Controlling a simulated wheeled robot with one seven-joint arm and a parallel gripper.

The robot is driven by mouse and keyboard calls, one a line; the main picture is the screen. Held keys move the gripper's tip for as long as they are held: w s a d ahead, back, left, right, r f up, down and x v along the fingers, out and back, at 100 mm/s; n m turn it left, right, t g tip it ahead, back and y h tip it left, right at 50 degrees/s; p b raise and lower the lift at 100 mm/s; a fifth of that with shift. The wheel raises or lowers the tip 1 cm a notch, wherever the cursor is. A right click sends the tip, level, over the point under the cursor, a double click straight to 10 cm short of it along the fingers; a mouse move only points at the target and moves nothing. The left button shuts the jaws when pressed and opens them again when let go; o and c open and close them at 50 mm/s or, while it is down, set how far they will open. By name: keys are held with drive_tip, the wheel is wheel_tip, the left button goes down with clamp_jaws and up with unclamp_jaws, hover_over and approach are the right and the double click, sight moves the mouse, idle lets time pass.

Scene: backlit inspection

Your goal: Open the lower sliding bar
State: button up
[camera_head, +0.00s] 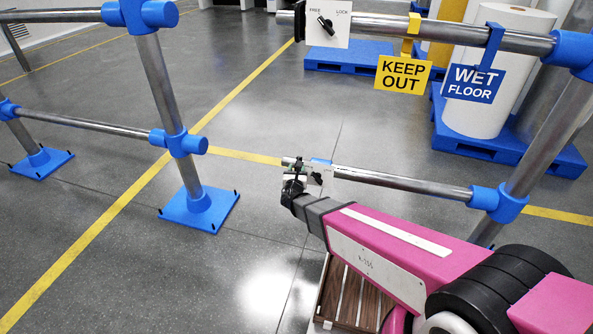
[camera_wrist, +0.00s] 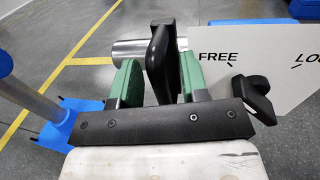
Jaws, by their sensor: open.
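The lower sliding bar (camera_head: 400,182) is a metal tube running left from the blue joint on the right post. Its free end is apart from the left post's blue lower socket (camera_head: 190,144), with a clear gap between. A white FREE/LOCK plate (camera_head: 314,174) sits near that end; in the wrist view the plate (camera_wrist: 285,72) shows FREE and a black latch knob (camera_wrist: 256,97) pointing up-left, towards that word. My gripper (camera_head: 293,183) is at the bar's end. In the wrist view, its green pads (camera_wrist: 157,80) are open around an upright black handle (camera_wrist: 158,50); contact is unclear.
The upper bar (camera_head: 450,33) has its own FREE/LOCK plate (camera_head: 328,24) and hangs a yellow KEEP OUT sign (camera_head: 402,75) and a blue WET FLOOR sign (camera_head: 473,83). A wooden slatted crate (camera_head: 345,295) is below my arm. Floor between the posts is clear.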

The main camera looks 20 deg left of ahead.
drive_tip(key=s+d, duration=0.2)
drive_tip(key=s, duration=0.8)
drive_tip(key=shift+s, duration=0.2)
